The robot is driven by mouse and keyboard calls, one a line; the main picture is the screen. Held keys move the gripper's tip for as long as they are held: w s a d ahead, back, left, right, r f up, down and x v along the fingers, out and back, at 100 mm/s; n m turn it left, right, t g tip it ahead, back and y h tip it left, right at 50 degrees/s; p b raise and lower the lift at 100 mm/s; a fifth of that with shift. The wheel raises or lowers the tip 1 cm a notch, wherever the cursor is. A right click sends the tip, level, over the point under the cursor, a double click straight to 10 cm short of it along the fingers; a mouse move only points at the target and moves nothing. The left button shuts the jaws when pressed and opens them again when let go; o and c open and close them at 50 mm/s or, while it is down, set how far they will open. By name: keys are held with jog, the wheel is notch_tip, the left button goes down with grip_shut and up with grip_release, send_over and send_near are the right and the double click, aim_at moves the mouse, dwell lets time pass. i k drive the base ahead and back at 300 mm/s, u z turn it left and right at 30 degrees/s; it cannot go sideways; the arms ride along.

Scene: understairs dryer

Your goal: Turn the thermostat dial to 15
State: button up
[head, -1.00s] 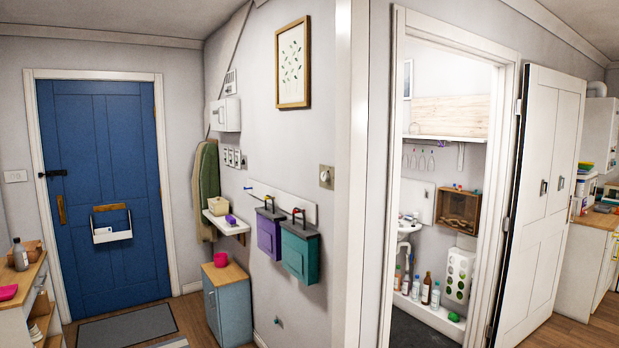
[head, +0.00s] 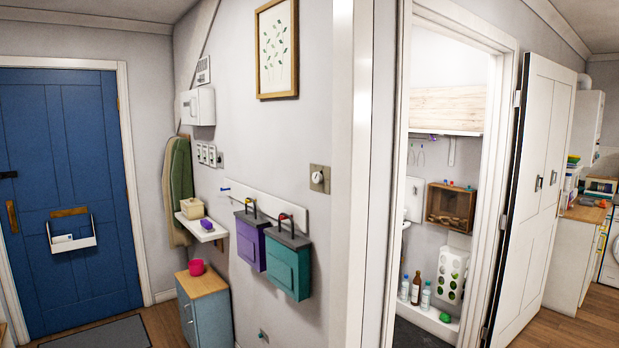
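The thermostat dial (head: 318,178) shows in the head view as a small white round knob on a square beige plate. It is on the light wall, just left of the white corner trim and above the teal bag. Its markings and setting are too small to read. My gripper is not in the head view, and no part of my arm shows.
A purple bag (head: 251,243) and a teal bag (head: 288,267) hang from a white rail below the dial. A small shelf (head: 203,226) and a blue-grey cabinet (head: 204,307) stand further left. An open white door (head: 532,200) is at right.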

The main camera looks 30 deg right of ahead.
aim_at(317, 177)
jog(key=z, duration=0.35)
jog(key=i, duration=0.85)
jog(key=z, duration=0.45)
